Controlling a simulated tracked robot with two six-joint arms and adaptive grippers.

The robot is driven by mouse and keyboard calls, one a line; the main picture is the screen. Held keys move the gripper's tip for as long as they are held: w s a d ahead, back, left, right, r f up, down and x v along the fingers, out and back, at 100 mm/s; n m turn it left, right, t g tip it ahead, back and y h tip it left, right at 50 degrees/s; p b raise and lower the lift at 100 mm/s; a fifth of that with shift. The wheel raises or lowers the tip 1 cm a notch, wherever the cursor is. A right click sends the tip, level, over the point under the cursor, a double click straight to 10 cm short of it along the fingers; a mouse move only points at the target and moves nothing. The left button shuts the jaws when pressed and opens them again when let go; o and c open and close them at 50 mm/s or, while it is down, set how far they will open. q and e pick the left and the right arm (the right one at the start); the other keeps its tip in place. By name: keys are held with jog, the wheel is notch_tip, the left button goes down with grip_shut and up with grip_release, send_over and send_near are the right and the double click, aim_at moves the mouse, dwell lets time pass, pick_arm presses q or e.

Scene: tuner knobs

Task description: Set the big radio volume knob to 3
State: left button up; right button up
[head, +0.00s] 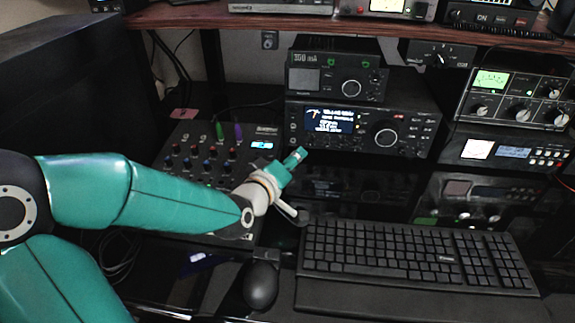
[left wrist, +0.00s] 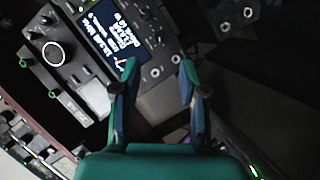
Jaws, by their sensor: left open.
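The big radio (head: 360,128) stands on the desk below the shelf, with a lit display (head: 328,120) and a large ringed knob (head: 386,134) right of it. I cannot tell which of its knobs is the volume knob, and no number is readable at any knob. My left gripper (head: 299,184) is open and empty in front of the radio's lower left. In the left wrist view, its fingers (left wrist: 158,64) point at the radio's edge beside the display (left wrist: 108,30). Two small round controls (left wrist: 155,72) show between the fingertips; contact cannot be told. My right gripper is out of view.
A smaller unit (head: 335,76) sits on top of the radio. A mixer (head: 190,150) with many knobs lies left, partly behind my arm. A keyboard (head: 415,258) and a mouse (head: 261,285) are in front. More radio units (head: 510,98) stand at the right.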

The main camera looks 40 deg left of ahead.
pick_arm(q)
jog(key=shift+v, duration=1.15)
